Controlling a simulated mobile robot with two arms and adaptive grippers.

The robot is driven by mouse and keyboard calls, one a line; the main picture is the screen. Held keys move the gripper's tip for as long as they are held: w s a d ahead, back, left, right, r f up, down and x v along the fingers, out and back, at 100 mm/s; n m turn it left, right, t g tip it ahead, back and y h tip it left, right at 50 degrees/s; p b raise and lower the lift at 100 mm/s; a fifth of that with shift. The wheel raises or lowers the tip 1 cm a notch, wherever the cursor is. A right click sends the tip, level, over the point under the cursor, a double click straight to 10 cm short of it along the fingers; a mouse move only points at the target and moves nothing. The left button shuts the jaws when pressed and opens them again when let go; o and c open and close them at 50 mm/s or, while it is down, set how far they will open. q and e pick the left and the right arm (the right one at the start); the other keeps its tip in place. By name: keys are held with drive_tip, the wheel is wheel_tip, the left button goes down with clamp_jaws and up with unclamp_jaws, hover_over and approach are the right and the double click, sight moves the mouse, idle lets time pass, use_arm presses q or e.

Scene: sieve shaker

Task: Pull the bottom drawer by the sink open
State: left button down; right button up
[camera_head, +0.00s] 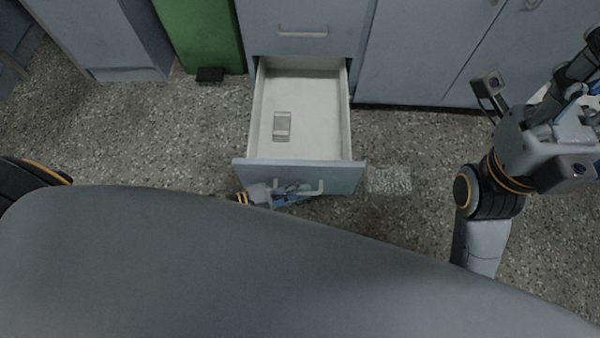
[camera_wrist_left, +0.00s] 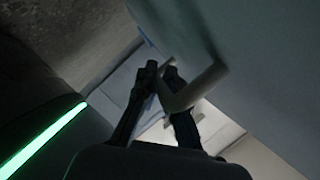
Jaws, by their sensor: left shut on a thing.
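The bottom drawer (camera_head: 310,120) is pulled well out of the grey-blue cabinet, its white inside showing from above. A small pale flat object (camera_head: 281,126) lies in it. My left gripper (camera_head: 298,188) is at the drawer front, low down, partly hidden by my own body. In the left wrist view its two dark fingers (camera_wrist_left: 165,78) are shut on the bar handle (camera_wrist_left: 190,88). The handle also shows on the drawer front (camera_head: 318,187). My right gripper (camera_head: 485,98) is held up at the right, away from the drawer; its fingers are not clear.
A closed drawer with a handle (camera_head: 303,32) is above the open one. Closed cabinet doors (camera_head: 425,50) stand to the right. A green bin-like unit (camera_head: 203,35) with a black pedal (camera_head: 210,75) stands to the left. The speckled floor around the drawer is clear.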

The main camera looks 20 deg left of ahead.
use_arm(q)
drive_tip(key=shift+s+d, duration=0.2)
drive_tip(key=shift+s, duration=0.65)
drive_tip(key=c, duration=1.4)
unclamp_jaws()
drive_tip(key=v, duration=1.2)
